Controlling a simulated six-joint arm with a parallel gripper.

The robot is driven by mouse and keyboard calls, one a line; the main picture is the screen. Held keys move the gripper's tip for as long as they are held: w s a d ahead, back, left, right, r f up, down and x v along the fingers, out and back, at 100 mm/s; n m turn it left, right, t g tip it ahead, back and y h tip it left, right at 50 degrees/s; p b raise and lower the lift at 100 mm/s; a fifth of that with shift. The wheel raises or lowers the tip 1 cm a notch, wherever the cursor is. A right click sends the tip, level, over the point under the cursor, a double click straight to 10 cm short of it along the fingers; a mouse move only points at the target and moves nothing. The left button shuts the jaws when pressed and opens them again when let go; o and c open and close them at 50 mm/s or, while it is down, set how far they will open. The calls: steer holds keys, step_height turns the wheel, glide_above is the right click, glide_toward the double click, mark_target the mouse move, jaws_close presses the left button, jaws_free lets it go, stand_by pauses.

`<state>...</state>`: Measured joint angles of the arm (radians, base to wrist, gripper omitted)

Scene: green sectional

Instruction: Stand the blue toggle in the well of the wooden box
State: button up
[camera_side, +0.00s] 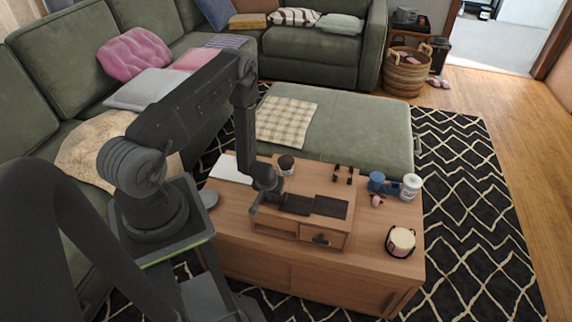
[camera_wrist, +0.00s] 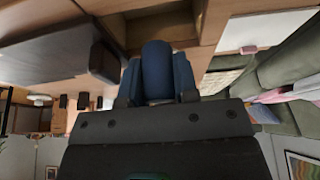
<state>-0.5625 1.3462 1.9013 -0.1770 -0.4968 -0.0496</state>
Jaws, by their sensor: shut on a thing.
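My gripper (camera_side: 254,208) is low over the left end of the wooden box (camera_side: 302,222) in the side view. In the wrist view my gripper (camera_wrist: 158,85) is shut on the blue toggle (camera_wrist: 157,62), a rounded blue piece between the two fingers. The toggle's far end points toward an open wooden compartment (camera_wrist: 208,22), which looks like the well. I cannot tell whether the toggle touches the box or how upright it is. The toggle cannot be made out in the side view.
Dark flat panels (camera_side: 330,207) lie on the box top. A blue object (camera_side: 376,182), a white jar (camera_side: 411,187) and a pink item (camera_side: 377,201) stand to the right. A candle-like jar (camera_side: 401,242) is near the front right.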

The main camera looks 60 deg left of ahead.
steer(key=shift+f, duration=0.4)
steer(key=shift+f, duration=0.35)
